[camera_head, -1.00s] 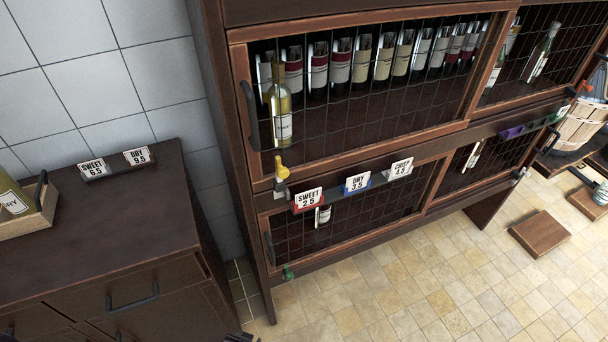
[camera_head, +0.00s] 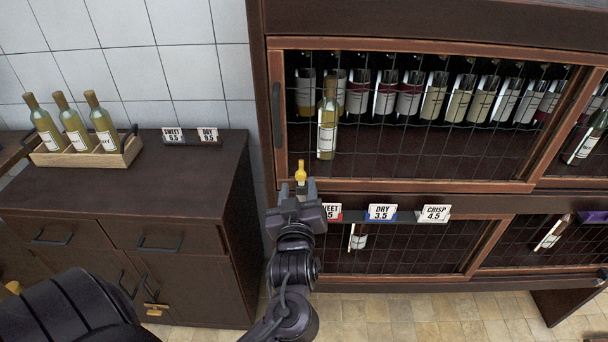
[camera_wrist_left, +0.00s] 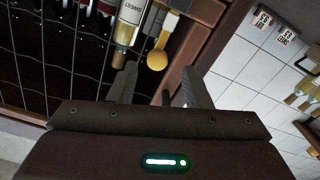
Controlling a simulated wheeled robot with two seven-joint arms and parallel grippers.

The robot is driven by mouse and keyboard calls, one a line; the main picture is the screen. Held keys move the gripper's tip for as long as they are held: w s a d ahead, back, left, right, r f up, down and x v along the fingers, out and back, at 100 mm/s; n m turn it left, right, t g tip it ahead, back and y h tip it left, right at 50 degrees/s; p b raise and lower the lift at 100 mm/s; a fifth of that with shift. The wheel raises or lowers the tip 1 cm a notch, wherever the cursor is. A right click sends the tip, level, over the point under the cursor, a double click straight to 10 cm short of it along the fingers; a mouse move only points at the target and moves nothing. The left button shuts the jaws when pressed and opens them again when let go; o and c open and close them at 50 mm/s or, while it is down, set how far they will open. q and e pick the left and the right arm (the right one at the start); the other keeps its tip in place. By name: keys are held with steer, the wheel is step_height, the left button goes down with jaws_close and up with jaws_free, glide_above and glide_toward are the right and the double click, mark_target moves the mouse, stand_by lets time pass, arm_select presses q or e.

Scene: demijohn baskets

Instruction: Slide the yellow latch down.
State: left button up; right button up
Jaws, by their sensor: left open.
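In the left wrist view the latch (camera_wrist_left: 157,60) shows as a yellow knob on a short stem. My left gripper (camera_head: 299,187) is open, just below and in front of the latch in the head view. In the left wrist view its fingers (camera_wrist_left: 160,76) stand on either side of the knob's line; I cannot tell whether they touch it. The gripper hides the latch's lower part. My right gripper is not in view.
The upper mesh door (camera_head: 430,150) has a dark handle (camera_head: 276,115) at left and bottles behind it. Price signs (camera_head: 382,212) stand on the ledge right of my gripper. A low cabinet (camera_head: 120,190) at left carries a wooden crate (camera_head: 95,158) of bottles.

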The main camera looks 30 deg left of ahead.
mark_target(301, 178)
arm_select(q)
steer(key=p+x, duration=0.1)
steer(key=x, duration=0.3)
steer(key=shift+w+d+r, duration=0.1)
steer(key=shift+d+r, duration=0.05)
steer(key=shift+d, duration=0.05)
steer(key=shift+w+a, duration=0.3)
steer(key=shift+w, duration=0.1)
jaws_close()
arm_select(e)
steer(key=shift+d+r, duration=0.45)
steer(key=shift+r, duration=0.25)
